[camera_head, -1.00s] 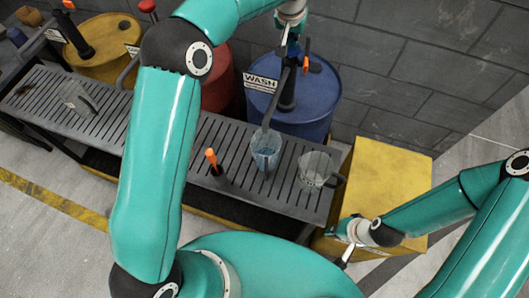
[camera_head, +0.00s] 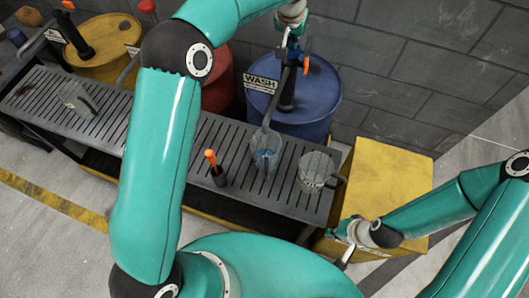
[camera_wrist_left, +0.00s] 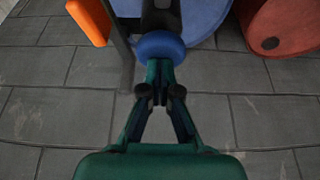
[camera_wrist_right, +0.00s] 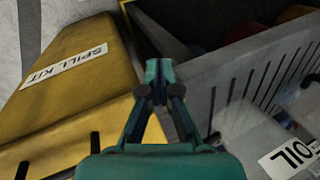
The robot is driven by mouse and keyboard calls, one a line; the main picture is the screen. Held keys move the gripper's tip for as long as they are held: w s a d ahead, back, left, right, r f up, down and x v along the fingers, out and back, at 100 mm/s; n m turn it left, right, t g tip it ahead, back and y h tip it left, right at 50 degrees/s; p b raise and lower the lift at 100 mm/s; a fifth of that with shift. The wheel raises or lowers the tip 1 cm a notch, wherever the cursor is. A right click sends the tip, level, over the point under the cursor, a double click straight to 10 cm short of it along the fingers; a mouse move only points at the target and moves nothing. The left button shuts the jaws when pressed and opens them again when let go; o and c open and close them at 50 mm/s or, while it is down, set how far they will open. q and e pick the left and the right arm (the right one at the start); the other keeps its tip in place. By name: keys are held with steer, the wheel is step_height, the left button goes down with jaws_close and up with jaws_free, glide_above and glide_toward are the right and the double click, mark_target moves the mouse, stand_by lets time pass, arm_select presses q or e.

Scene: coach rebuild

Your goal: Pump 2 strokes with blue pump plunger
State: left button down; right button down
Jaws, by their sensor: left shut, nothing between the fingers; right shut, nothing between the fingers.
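The blue drum (camera_head: 318,108) stands behind the bench, with a white WASH label (camera_head: 261,83). Its pump has a dark body (camera_head: 287,92) and a grey spout (camera_head: 271,112) sloping down to a clear jug (camera_head: 257,142) on the bench. Blue liquid shows in that jug. My left gripper (camera_head: 293,42) is shut above the pump. In the left wrist view the blue plunger knob (camera_wrist_left: 159,46) lies right at the tips of my left gripper (camera_wrist_left: 160,72); contact cannot be told. My right gripper (camera_head: 347,257) is shut and empty by the yellow box, also in the right wrist view (camera_wrist_right: 158,70).
Another clear jug (camera_head: 318,170) stands right of the first on the slatted bench (camera_head: 225,128), and a third (camera_head: 77,99) is at the left. An orange-topped post (camera_head: 213,166) stands near the front edge. The yellow spill kit box (camera_head: 390,180) is at the right. A grey wall is behind.

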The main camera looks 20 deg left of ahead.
arm_select(q)
steer(key=shift+r+p, duration=2.9)
steer(key=shift+r, duration=0.55)
steer(key=shift+f, duration=0.1)
steer(key=shift+s+f+b, duration=0.1)
steer(key=shift+f+b, duration=2.4)
steer(key=shift+f, duration=1.3)
steer(key=shift+r, duration=0.25)
steer(key=shift+r+p, duration=2.8)
steer(key=shift+r, duration=0.85)
step_height(320, 180, up, 6)
steer(key=p, duration=0.1)
